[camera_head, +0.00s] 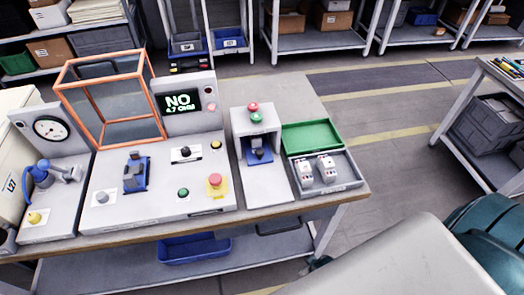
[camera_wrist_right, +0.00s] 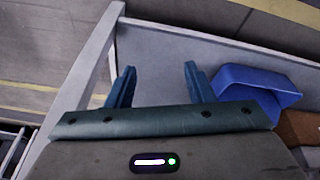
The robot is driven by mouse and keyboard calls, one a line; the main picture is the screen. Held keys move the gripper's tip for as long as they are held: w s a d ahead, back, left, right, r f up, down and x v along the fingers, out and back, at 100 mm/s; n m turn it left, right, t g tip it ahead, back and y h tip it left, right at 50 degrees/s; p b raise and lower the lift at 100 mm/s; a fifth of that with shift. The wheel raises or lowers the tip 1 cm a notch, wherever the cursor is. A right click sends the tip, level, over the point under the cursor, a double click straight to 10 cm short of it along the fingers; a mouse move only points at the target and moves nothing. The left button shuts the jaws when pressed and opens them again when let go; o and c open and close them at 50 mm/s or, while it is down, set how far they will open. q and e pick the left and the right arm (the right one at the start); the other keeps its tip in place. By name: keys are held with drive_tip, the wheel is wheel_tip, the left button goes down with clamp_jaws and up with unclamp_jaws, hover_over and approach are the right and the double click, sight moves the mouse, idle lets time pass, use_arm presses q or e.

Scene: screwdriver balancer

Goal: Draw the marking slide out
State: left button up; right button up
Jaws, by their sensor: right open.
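The marking station (camera_head: 253,120) is a pale upright housing on the bench, right of the screen panel, with a red and a green button on top. Its blue slide (camera_head: 259,157) sits in the opening at the front of the housing, with a dark part on it. How far the slide is inside cannot be told. My right gripper (camera_wrist_right: 157,85) is open and empty in the right wrist view, away from the slide, above a grey surface. My left gripper is not in view.
An orange-framed guard (camera_head: 110,100) and a screen (camera_head: 181,103) reading "NO" stand to the left. A blue bin (camera_wrist_right: 255,86) is near my right gripper. The aisle floor is clear.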

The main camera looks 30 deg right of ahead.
drive_tip(key=w+a+r+t, duration=0.1)
drive_tip(key=w+r, duration=0.2)
drive_tip(key=r, duration=0.6)
drive_tip(key=w+a+r+n+t+p, duration=0.1)
drive_tip(key=w+r, duration=0.1)
drive_tip(key=r, duration=0.8)
drive_tip(key=w+a+r+t, duration=0.1)
drive_tip(key=w+r, duration=0.2)
drive_tip(key=r, duration=0.6)
drive_tip(key=t+y, duration=0.3)
drive_tip(key=t, duration=0.4)
approach(260, 152)
drive_tip(key=shift+p+v, duration=0.3)
drive_tip(key=shift+v, duration=0.65)
drive_tip(key=shift+w+r, duration=0.1)
drive_tip(key=shift+w, duration=0.2)
drive_tip(key=p+x, duration=0.2)
drive_tip(key=x, duration=0.8)
drive_tip(key=shift+f, duration=0.25)
clamp_jaws()
